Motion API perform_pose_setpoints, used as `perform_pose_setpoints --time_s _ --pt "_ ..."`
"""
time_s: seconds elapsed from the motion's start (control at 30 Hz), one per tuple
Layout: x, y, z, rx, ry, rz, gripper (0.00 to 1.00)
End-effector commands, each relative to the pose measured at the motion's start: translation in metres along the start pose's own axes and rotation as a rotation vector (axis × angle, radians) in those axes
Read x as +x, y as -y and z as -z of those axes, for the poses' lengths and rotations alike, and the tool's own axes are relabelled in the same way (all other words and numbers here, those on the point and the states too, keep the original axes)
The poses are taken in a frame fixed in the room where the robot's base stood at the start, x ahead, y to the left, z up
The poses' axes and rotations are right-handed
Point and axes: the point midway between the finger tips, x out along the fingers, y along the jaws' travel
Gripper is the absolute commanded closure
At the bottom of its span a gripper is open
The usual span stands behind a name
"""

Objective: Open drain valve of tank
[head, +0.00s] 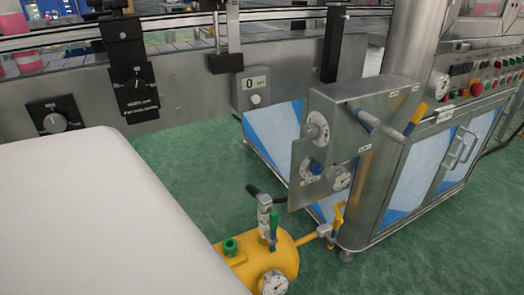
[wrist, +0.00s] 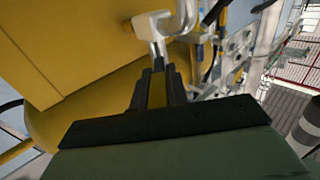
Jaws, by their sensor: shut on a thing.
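The yellow tank (head: 268,262) is at the bottom of the head view, partly hidden by a large white surface. It carries a dial gauge (head: 274,283), a green lever (head: 273,226) and a green knob (head: 230,245). In the wrist view, yellow metal (wrist: 50,120) fills the left side behind my gripper. My gripper (wrist: 158,66) points up the picture, with its dark fingers close together on a pale metal valve handle (wrist: 152,28). The handle's lower end is between the fingertips. My gripper is not visible in the head view.
A steel cabinet (head: 420,165) with buttons stands at the right. A grey gauge box (head: 335,135) hangs in front of it. A yellow pipe (head: 312,237) runs from the tank towards the cabinet. Green floor (head: 190,170) is clear between the white surface and the machine.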

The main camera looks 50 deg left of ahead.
Motion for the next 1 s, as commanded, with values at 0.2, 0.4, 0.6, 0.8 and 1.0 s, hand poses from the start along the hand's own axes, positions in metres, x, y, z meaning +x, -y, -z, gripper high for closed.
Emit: perform_pose_setpoints --time_s 0.2,0.4,0.6,0.8,1.0 --pt "-0.002 0.000 0.000 0.000 0.002 0.002 0.77" --pt "-0.001 0.000 0.000 0.000 0.001 0.001 0.63" --pt "-0.002 0.000 0.000 0.000 0.001 0.000 0.63" --pt "-0.024 -0.001 0.000 0.000 0.004 -0.002 0.63" --pt "-0.070 -0.001 0.000 0.000 0.005 -0.003 0.63"
